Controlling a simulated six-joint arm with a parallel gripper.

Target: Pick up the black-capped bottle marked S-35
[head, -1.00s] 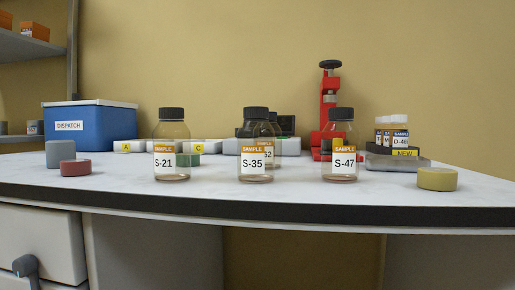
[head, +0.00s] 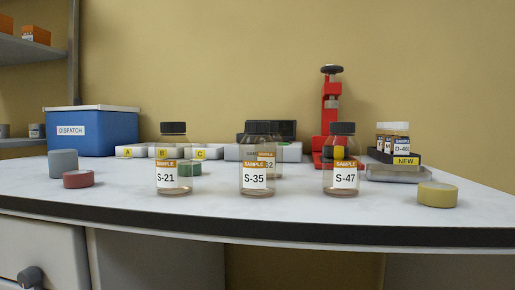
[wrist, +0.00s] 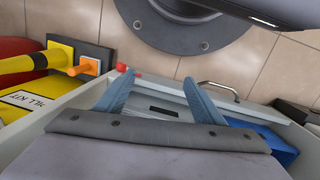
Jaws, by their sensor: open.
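The black-capped bottle S-35 (head: 254,176) stands upright on the bench in the middle of the head view, its white and orange label facing me. Bottle S-21 (head: 174,176) stands to its left and bottle S-47 (head: 341,176) to its right, both black-capped. Another bottle, its label ending in 2 (head: 267,160), stands behind S-35 and is partly hidden by it. My gripper (wrist: 158,77) shows only in the wrist view, with its two blue fingers apart and nothing between them. No bottle shows in the wrist view.
Low pucks, red (head: 78,179), grey (head: 63,163), green (head: 189,169) and yellow (head: 437,195), lie on the bench (head: 120,212). Behind stand a blue DISPATCH box (head: 105,135), a red press (head: 330,110) and a NEW rack (head: 395,171). The wrist view shows a yellow spill kit (wrist: 30,105).

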